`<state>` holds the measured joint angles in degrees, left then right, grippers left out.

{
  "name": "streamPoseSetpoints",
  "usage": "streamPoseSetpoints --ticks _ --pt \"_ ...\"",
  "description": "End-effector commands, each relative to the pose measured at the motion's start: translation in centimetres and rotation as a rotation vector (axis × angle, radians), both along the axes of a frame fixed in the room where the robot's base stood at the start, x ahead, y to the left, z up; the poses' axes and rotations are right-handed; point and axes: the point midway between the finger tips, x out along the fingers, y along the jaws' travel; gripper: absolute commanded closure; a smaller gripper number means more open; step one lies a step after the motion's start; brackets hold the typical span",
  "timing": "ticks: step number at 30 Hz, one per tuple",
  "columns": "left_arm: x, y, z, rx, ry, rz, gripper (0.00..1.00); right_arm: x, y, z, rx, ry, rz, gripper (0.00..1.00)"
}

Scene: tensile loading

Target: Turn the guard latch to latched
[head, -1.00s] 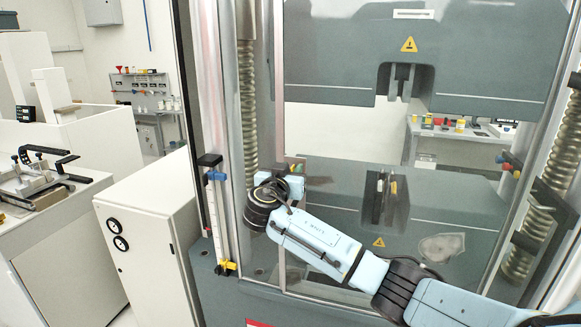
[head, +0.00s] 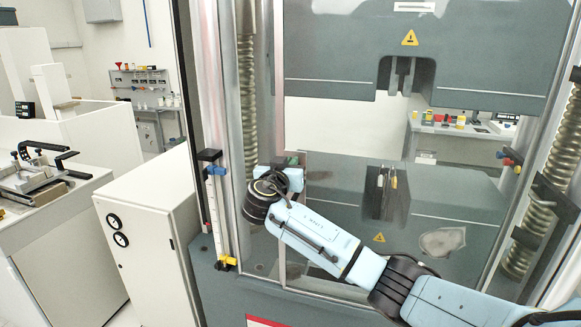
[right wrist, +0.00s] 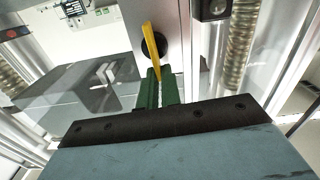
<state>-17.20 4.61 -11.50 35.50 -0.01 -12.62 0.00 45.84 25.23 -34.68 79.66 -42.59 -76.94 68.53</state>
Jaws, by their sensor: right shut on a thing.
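The guard latch (right wrist: 152,50) shows in the right wrist view as a yellow lever on a round black pivot, set on a pale metal post. It stands nearly upright in that picture, slightly tilted. The green fingers of my right gripper (right wrist: 159,85) are shut on the lever's lower end. In the head view my right gripper (head: 292,161) is at the left edge of the clear guard (head: 335,200), and the latch is hidden there by my wrist. My left gripper is in neither view.
The grey testing machine (head: 330,50) fills the middle and right. A white cabinet (head: 150,235) is at the left. A clear rod with blue and yellow clamps (head: 216,210) stands beside the machine.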

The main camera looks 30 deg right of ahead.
Motion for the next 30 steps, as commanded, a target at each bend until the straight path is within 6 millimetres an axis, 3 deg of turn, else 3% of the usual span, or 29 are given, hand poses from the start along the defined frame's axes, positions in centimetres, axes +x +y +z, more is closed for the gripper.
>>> streamPoseSetpoints --ticks 10,30 --pt "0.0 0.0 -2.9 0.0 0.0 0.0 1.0 0.6 0.5 -0.4 -0.164 0.193 0.0 1.0" --pt "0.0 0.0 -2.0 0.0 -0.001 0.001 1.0 1.7 1.4 -1.0 -0.581 0.68 0.0 1.0"
